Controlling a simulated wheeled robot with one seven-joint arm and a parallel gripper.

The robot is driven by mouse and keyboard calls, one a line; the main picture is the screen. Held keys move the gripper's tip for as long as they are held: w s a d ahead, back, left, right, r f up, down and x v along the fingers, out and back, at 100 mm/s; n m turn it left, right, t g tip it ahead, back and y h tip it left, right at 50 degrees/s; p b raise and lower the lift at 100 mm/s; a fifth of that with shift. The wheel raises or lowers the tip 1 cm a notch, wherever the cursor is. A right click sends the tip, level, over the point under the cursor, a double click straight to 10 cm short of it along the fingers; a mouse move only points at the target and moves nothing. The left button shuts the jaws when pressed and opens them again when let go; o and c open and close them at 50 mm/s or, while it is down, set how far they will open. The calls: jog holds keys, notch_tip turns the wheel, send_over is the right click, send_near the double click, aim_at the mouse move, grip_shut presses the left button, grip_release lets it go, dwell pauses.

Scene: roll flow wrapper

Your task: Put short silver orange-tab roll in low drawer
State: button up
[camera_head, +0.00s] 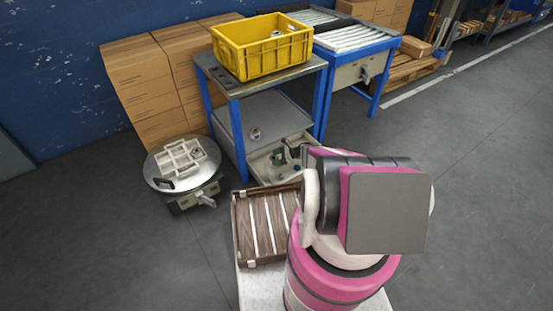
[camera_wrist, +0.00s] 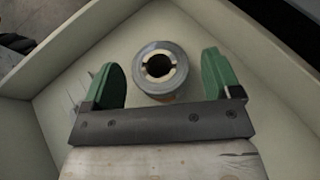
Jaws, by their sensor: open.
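A short silver roll (camera_wrist: 160,90) with a pale core stands on the floor of a cream drawer (camera_wrist: 60,50), its hole facing the wrist camera. My gripper (camera_wrist: 160,64) has two green fingers spread wide, one on each side of the roll, with gaps between. In the head view the pulled-out low drawer (camera_head: 261,169) sits under the blue-legged table, and the green fingers show inside it, partly hidden by my arm.
A yellow crate (camera_head: 238,62) with rolls inside stands on the table (camera_head: 225,88). A round metal stand (camera_head: 160,183) holds a divided tray (camera_head: 187,160) at left. A slatted wooden tray (camera_head: 246,235) is near my base. Floor at right is clear.

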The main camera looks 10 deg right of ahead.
jog(key=shift+r, duration=0.2)
jog(key=v, duration=1.2)
jog(key=s+a+r+n+h, duration=0.4)
jog(key=s+r+n, duration=0.2)
jog(key=r, duration=0.6)
jog(key=s+a+r+n+g+h, duration=0.1)
jog(key=s+a+r+n+h, duration=0.2)
jog(key=s+r+n, duration=0.4)
jog(key=s+a+r+n+g+h, duration=0.1)
jog(key=s+a+r+n+h, duration=0.3)
jog(key=s+r, duration=0.5)
notch_tip(320, 180, up, 8)
jog(key=n+h, duration=0.2)
jog(key=n, duration=0.1)
jog(key=shift+s+a, duration=0.2)
jog(key=shift+a, duration=0.15)
jog(key=shift+g, duration=0.3)
